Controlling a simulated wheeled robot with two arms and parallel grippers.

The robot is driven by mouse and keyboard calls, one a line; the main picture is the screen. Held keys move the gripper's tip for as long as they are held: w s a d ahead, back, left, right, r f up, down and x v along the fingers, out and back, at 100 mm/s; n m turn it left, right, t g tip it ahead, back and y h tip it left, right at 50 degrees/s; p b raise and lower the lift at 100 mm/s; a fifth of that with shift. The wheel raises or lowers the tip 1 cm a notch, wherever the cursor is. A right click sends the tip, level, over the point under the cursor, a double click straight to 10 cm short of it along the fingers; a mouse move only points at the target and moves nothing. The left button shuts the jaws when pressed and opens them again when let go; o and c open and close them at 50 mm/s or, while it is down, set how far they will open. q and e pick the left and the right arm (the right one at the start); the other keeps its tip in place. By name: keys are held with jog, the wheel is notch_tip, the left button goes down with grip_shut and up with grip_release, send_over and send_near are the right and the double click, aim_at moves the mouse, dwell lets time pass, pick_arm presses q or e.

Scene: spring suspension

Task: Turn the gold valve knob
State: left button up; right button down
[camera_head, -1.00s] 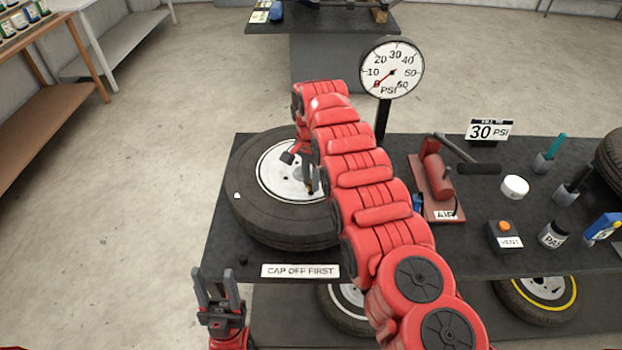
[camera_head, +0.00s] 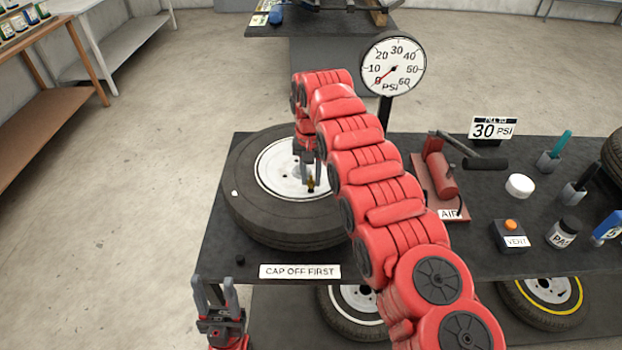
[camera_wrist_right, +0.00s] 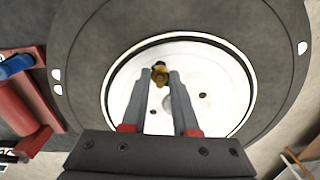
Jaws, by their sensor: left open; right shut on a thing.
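The gold valve knob (camera_head: 311,185) sits on the white wheel hub of the tire lying on the table. It also shows in the right wrist view (camera_wrist_right: 160,76), between my fingertips. My right gripper (camera_head: 308,178) points down at the hub and is shut on the knob; its fingertips (camera_wrist_right: 163,77) flank it in the wrist view. My left gripper (camera_head: 217,288) is open and empty in front of the table's front left corner. The tire (camera_head: 240,205) lies flat. The red right arm hides part of its right side.
A PSI gauge (camera_head: 407,52) stands behind the arm, its needle near 0. A red air pump (camera_head: 437,175), a vent box (camera_head: 507,235) and a white round lid (camera_head: 519,185) stand to the right. A small black piece (camera_head: 240,260) lies near the "CAP OFF FIRST" sign (camera_head: 300,271).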

jog(key=n, duration=0.3)
jog(key=shift+r+n, duration=0.1)
jog(key=shift+n, duration=0.2)
jog(key=n, duration=0.4)
jog(key=shift+w+n, duration=0.1)
jog(key=shift+n, duration=0.3)
jog(key=c, duration=0.7)
grip_release()
jog(key=shift+p, duration=0.3)
